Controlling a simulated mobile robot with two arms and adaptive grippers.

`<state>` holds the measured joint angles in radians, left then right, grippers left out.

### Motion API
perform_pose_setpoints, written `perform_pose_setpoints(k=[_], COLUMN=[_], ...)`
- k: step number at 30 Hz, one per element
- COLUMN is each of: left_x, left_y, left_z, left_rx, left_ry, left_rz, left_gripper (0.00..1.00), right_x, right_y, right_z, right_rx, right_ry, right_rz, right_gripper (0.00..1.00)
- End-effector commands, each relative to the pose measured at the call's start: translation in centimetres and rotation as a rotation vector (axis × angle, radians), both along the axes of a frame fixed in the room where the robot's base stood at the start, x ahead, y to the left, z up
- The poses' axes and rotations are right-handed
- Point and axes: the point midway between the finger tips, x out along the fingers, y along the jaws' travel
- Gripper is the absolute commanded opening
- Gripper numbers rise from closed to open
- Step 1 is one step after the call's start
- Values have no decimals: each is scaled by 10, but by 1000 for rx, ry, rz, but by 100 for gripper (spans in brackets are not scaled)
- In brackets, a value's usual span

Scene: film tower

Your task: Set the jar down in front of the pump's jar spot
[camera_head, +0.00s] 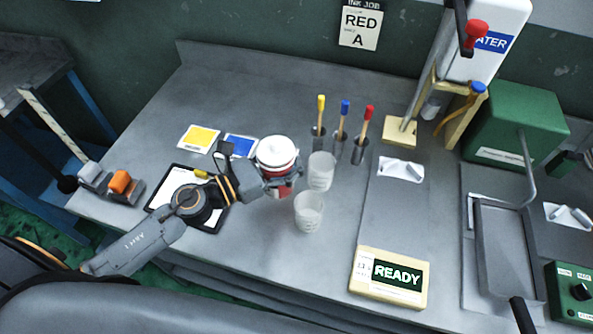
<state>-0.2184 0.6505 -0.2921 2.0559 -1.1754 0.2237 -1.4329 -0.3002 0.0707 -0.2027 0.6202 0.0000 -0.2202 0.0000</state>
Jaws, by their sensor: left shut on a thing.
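A jar (277,155) with a white lid and a red body is upright over the grey bench, left of the middle in the head view. My left gripper (268,180) is shut on it from the left and hides part of its side. I cannot tell whether the jar's base touches the bench. A tall stand with a red knob (477,32) and a pale wooden base (400,132) is at the back right, apart from the jar. It may be the pump; I cannot make out a marked jar spot. My right gripper is not in view.
Two clear cups (320,171) (309,211) stand close right of the jar. Brushes in holders (340,137) stand behind them. A READY box (390,277) sits at the front. Yellow (200,138) and blue (240,146) cards lie left.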

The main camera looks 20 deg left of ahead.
Motion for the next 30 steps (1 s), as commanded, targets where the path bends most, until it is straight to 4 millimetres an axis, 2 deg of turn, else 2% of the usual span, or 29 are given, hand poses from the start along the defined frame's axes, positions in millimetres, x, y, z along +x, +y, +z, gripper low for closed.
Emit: perform_pose_setpoints(k=[9, 23, 24, 27, 30], left_x=[0, 0, 0, 0, 0], left_y=[0, 0, 0, 0, 0], left_z=[-39, -47, -47, -47, -47], left_rx=[-3, -1, 1, 1, 1], left_ry=[-1, -4, -2, -1, -1], left_rz=[1, 0, 0, 0, 0], left_gripper=[3, 3, 58, 74, 74], right_x=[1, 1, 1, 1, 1], right_y=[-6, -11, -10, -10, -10], right_z=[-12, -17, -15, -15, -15], right_rx=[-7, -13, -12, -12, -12], right_ry=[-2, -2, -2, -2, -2], right_rz=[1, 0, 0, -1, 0], right_gripper=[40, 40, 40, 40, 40])
